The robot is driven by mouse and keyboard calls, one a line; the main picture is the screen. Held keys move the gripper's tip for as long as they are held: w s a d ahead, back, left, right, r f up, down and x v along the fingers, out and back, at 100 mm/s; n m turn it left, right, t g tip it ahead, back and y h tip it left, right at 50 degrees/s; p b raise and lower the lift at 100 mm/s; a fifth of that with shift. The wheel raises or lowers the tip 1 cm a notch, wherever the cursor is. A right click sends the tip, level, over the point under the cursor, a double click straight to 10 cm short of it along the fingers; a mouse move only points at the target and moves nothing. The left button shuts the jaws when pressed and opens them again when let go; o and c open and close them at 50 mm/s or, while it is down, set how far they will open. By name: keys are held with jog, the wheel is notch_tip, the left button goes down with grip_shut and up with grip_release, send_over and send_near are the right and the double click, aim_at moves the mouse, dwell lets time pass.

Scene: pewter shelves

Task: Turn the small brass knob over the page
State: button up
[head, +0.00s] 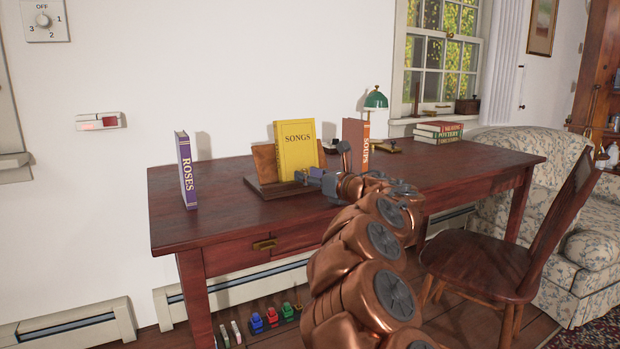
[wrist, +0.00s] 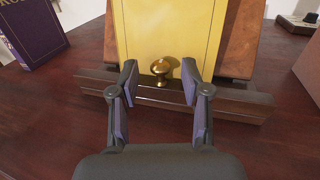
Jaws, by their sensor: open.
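The knob cannot be made out in the head view. The yellow SONGS book (head: 297,147) stands upright on the stand (head: 278,190), against its brown back board. In the head view my gripper (head: 308,176) reaches the stand's right front from the right.
A purple ROSES book (head: 186,170) stands upright to the left. A brown SOUPS book (head: 356,146) stands to the right, behind my arm. A green lamp (head: 375,101) and stacked books (head: 438,132) are farther right. A wooden chair (head: 500,262) stands before the desk (head: 225,235).

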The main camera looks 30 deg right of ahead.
grip_shut()
dwell(0.4)
jog(key=shift+a+f+m+h+b, duration=0.1)
jog(key=shift+m+h+b, duration=0.2)
jog(key=shift+h+b, duration=0.1)
jog(key=shift+a+m+h+b, duration=0.1)
jog(key=shift+m+h+b, duration=0.35)
jog(key=shift+h, duration=0.25)
jog(key=m+h, duration=0.1)
jog(key=h, duration=0.1)
jog(key=m+h+b, duration=0.1)
jog(key=h, duration=0.1)
jog(key=shift+a+m, duration=0.25)
jog(key=shift+a, duration=0.1)
jog(key=m+h, duration=0.1)
jog(key=h, duration=0.2)
jog(key=shift+m+g, duration=0.3)
jog(key=shift+m, duration=0.1)
jog(key=shift+w+a+m+g+h, duration=0.15)
jog(key=shift+m+g+h, duration=0.15)
jog(key=shift+m+h, duration=0.4)
jog(key=shift+h, duration=0.5)
